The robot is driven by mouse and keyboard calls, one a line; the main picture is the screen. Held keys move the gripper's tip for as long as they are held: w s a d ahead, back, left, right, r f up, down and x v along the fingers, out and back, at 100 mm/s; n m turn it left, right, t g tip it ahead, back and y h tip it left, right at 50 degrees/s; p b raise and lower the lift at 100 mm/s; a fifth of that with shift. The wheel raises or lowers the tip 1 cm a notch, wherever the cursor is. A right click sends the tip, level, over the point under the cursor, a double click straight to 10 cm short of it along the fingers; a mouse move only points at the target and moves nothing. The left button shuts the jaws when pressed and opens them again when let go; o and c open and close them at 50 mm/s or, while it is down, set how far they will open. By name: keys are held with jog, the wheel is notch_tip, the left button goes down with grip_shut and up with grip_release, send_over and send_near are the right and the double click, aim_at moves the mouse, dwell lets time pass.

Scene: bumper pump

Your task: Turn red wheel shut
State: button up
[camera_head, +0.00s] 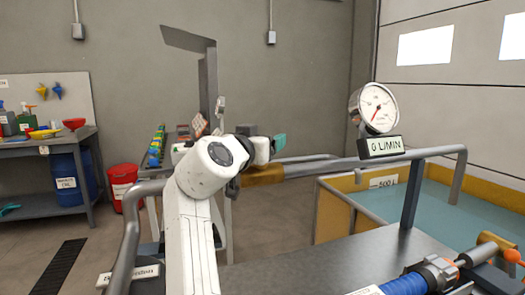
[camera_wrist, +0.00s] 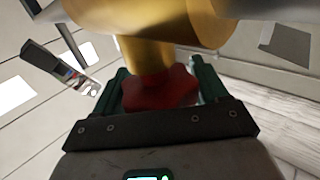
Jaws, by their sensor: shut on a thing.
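The red wheel (camera_wrist: 160,88) sits between the two green fingers of my gripper (camera_wrist: 162,92) in the wrist view, below a brass-coloured pipe or valve body (camera_wrist: 150,50). The gripper is shut on the wheel, with a finger on each side. In the head view my gripper (camera_head: 277,144) shows only as a teal finger part beyond my white arm, near the brass section (camera_head: 262,175) of a grey pipe. The wheel is hidden there. The round dial gauge (camera_head: 378,107) stands to the right, and its plate (camera_head: 381,146) reads 0 L/MIN.
A yellow-rimmed tank (camera_head: 470,215) marked 500 L stands at the right behind a grey rail. A blue hose (camera_head: 405,284) with a metal coupling lies at the front right. A red bucket (camera_head: 124,185) and a blue drum (camera_head: 72,180) stand at the left by a workbench.

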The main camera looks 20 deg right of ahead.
jog(key=shift+f, duration=0.15)
dwell(0.5)
jog(key=o, duration=1)
jog(key=shift+c, duration=0.2)
jog(key=v, duration=1)
jog(key=shift+s+a, duration=0.15)
jog(key=shift+a, duration=0.25)
